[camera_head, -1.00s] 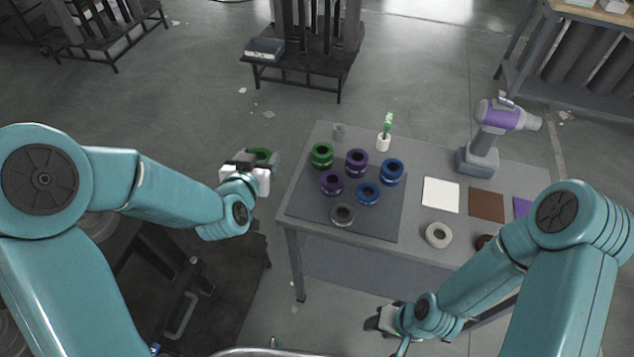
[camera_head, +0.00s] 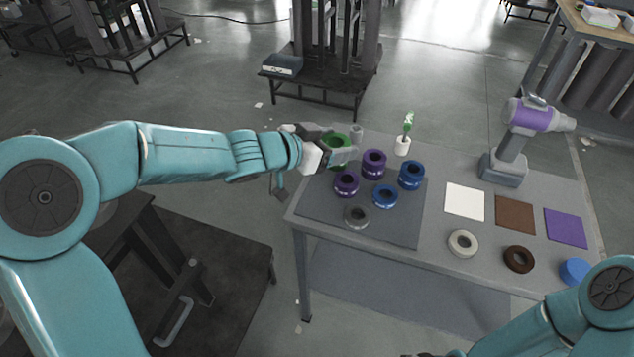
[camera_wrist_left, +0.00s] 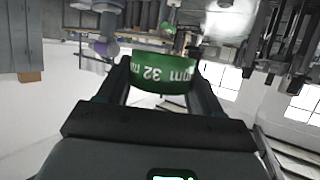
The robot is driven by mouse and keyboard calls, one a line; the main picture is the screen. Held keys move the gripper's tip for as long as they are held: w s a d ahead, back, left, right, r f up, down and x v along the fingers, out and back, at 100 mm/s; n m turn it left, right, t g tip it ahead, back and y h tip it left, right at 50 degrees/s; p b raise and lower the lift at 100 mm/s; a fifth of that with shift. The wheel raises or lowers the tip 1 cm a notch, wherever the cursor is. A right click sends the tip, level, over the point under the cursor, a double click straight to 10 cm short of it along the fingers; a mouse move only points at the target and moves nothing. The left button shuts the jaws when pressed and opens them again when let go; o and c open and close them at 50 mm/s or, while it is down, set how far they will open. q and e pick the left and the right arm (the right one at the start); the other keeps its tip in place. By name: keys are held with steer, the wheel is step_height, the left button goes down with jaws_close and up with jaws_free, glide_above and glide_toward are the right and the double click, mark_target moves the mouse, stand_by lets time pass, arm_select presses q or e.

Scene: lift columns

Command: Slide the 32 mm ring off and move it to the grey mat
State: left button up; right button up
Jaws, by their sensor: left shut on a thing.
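My left gripper (camera_head: 340,150) is shut on a green ring (camera_wrist_left: 162,73) marked 32 mm, held between both fingers in the left wrist view. In the head view the gripper is over the back left corner of the table, and green (camera_head: 338,139) shows at its fingers. The green piece that stood on the table there cannot be told apart from the held ring. The dark grey mat (camera_head: 395,234) lies on the left of the table. My right gripper's fingers are out of view; its arm is at the lower right.
Two purple rings (camera_head: 374,162), two blue rings (camera_head: 411,173) and a grey ring (camera_head: 357,217) are on the mat. A purple drill-like tool (camera_head: 515,135) stands at the back right. White, brown and purple squares, several rings and a white cup (camera_head: 402,146) share the table (camera_head: 440,220).

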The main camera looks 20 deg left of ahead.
arm_select(q)
step_height(320, 180, down, 8)
steer(key=s+a+m+g+h+b, duration=0.1)
steer(key=a+m+g+h+b, duration=0.15)
steer(key=b, duration=1.15)
glide_above(315, 208)
step_height(315, 208, down, 6)
steer(key=shift+d+r, duration=0.1)
steer(key=shift+r, duration=0.05)
steer(key=shift+f+b, duration=0.35)
steer(key=shift+f, duration=1.3)
steer(key=o, duration=1.3)
steer(key=shift+c, duration=0.2)
